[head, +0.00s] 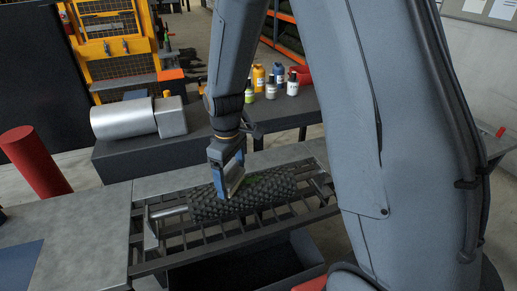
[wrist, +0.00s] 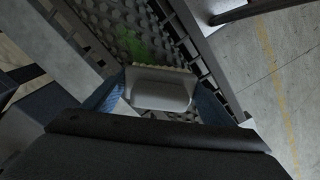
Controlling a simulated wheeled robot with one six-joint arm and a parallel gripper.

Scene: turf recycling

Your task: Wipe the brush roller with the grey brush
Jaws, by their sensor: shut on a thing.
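The brush roller (head: 275,187) is a dark, knobbly cylinder lying across a slatted metal frame in the head view. Green bits (head: 254,178) cling to its top. In the wrist view the roller (wrist: 108,30) shows with a green patch (wrist: 150,42). My gripper (head: 228,183) has blue fingers and points down at the roller's middle. In the wrist view my gripper (wrist: 158,97) is shut on the grey brush (wrist: 160,92), a pale block with light bristles along its far edge. The bristles are close to the roller; I cannot tell whether they touch it.
The slatted frame (head: 140,238) sits between grey worktops (head: 70,222), with a dark bin (head: 240,266) below. A metal motor (head: 125,119) and several bottles (head: 270,88) stand on the dark bench behind. A red post (head: 35,162) stands at the left.

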